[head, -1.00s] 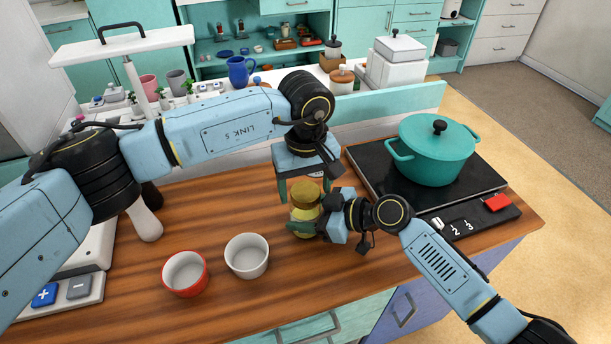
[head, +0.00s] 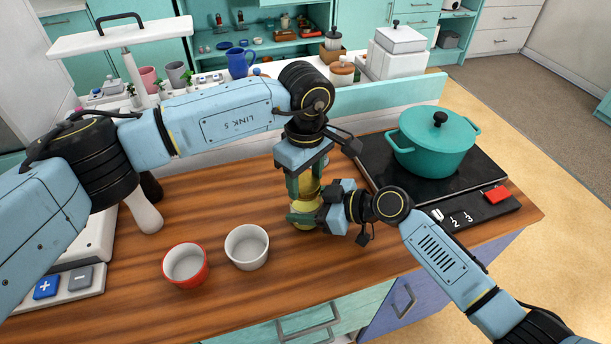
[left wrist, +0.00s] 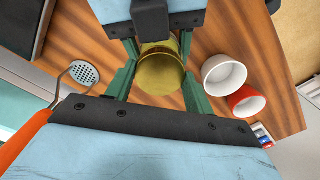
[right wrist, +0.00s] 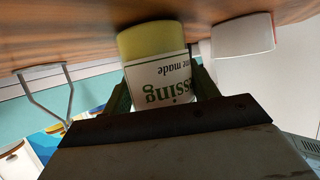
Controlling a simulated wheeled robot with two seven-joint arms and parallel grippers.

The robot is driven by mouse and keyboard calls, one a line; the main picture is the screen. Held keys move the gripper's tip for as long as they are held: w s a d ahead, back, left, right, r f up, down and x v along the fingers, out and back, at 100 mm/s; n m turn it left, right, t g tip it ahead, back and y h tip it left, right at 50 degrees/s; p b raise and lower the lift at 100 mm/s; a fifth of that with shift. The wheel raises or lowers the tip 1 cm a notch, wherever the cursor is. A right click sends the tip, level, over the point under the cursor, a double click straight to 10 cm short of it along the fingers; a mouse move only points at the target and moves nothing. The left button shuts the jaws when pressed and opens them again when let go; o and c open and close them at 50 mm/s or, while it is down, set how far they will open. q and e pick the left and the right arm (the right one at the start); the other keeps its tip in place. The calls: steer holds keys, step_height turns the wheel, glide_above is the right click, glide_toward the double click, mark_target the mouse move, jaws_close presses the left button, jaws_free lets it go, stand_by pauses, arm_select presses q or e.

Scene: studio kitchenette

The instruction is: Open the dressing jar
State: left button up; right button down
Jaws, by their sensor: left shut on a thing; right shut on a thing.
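The dressing jar (head: 302,210) stands on the wooden counter, its yellowish body partly hidden by my grippers. The right wrist view shows its white label (right wrist: 160,82) with upside-down lettering. My right gripper (head: 305,217) is shut around the jar's body from the right; it also shows in the right wrist view (right wrist: 160,88). My left gripper (head: 306,180) points down from above and is shut on the gold lid (left wrist: 160,70), seen between its green fingers in the left wrist view. The lid appears to be on the jar.
A white cup (head: 247,247) and a red cup (head: 186,264) stand left of the jar. A teal pot (head: 434,143) sits on the black hob (head: 370,150) to the right. A slotted metal utensil head (left wrist: 84,72) shows in the left wrist view. The front middle counter is clear.

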arm_select(q)
steer(key=n, duration=0.7)
steer(key=shift+n, duration=0.4)
steer(key=n, duration=0.6)
steer(key=shift+n, duration=0.3)
steer(key=o, duration=1.1)
